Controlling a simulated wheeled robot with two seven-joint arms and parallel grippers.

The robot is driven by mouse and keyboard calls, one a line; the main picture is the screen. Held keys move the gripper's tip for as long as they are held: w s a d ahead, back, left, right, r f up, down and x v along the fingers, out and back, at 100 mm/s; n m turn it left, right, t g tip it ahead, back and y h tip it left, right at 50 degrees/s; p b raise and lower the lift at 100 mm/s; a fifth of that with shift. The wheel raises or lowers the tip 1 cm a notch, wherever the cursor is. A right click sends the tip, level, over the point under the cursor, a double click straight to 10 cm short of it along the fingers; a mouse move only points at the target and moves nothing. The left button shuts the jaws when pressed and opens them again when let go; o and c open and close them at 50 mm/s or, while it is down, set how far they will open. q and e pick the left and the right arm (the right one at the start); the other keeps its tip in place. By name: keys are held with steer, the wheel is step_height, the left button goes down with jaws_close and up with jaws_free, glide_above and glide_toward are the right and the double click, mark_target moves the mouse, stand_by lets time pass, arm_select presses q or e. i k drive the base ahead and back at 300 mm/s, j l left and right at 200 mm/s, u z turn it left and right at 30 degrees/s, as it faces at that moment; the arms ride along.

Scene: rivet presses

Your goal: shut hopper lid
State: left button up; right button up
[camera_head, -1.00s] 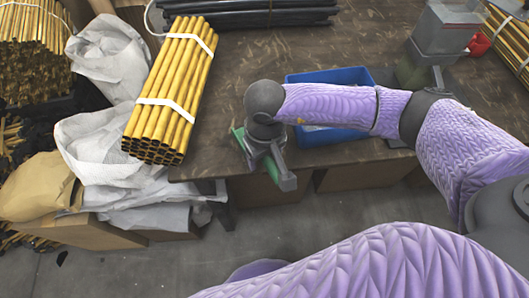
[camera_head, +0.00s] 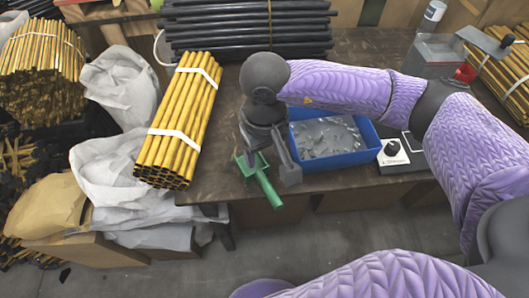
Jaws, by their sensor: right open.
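A grey box-shaped hopper (camera_head: 430,56) stands at the back right of the table. A flat grey arm or plate with a dark knob (camera_head: 486,42) juts out at its right; I cannot tell whether this is the lid. My right gripper (camera_head: 268,176) is open, pointing down at the table's front edge, well left of the hopper. A green scoop (camera_head: 262,182) shows between and below its fingers, its handle over the table edge. The gripper hides part of the scoop, so I cannot tell whether they touch. My left gripper is not in view.
A blue bin (camera_head: 372,158) of grey small parts sits right of the gripper. A white control box (camera_head: 394,154) with a black knob is beside it. A red part (camera_head: 465,73) is by the hopper. Brass tubes (camera_head: 180,125) and dark rods (camera_head: 250,25) lie left and behind.

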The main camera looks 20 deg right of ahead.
mark_target(498, 51)
steer(key=z, duration=2)
